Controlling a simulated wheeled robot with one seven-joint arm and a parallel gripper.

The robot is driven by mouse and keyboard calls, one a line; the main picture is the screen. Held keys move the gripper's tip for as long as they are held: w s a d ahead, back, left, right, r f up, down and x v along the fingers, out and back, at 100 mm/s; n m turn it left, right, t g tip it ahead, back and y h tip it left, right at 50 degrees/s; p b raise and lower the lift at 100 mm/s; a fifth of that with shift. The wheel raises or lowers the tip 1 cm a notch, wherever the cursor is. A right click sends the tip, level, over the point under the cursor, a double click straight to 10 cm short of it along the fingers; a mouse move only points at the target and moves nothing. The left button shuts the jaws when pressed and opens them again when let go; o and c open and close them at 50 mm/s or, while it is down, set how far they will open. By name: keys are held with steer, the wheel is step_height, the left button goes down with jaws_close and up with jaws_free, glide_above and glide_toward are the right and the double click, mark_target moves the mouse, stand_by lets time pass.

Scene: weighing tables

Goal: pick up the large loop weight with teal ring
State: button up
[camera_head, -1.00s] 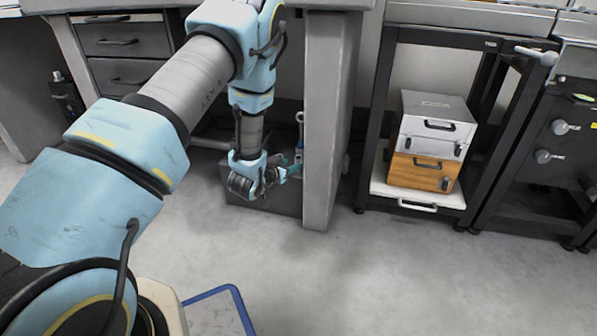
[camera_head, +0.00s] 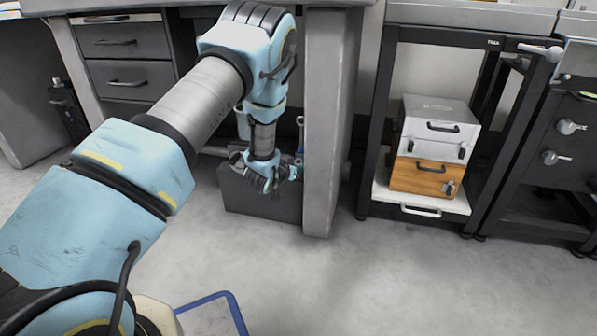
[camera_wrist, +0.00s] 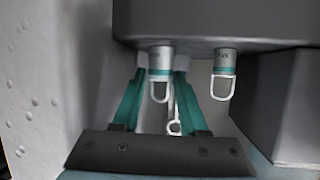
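In the wrist view, two pale loop weights with teal rings hang downward in the picture from a dark grey surface. The left weight (camera_wrist: 160,70) lies between the teal fingers of my gripper (camera_wrist: 160,77), with a narrow loop. The right weight (camera_wrist: 223,75) stands clear to the right of the fingers and has a wider loop. A further pale loop (camera_wrist: 174,128) shows lower between the fingers. My gripper is open; I cannot tell whether a finger touches the left weight. In the head view my gripper (camera_head: 287,173) is low beside the table leg, and the weights there are mostly hidden.
A grey block (camera_head: 260,205) stands on the floor under the gripper. The thick table leg (camera_head: 330,130) is close on its right. A black cart (camera_head: 378,120) holds a white case (camera_head: 437,125) and an orange case (camera_head: 420,178).

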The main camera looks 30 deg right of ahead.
jaws_close()
stand_by(0.5)
steer(key=shift+r+p, duration=0.4)
steer(key=shift+r, duration=0.1)
step_height(320, 180, up, 3)
steer(key=shift+r+p, duration=0.2)
steer(key=shift+p, duration=0.95)
steer(key=s+a+p, duration=0.4)
steer(key=s+a, duration=0.6)
steer(key=a, duration=0.4)
steer(key=shift+s+a+f+p, duration=0.25)
steer(key=shift+s+f+p, duration=0.1)
steer(key=shift+f, duration=0.1)
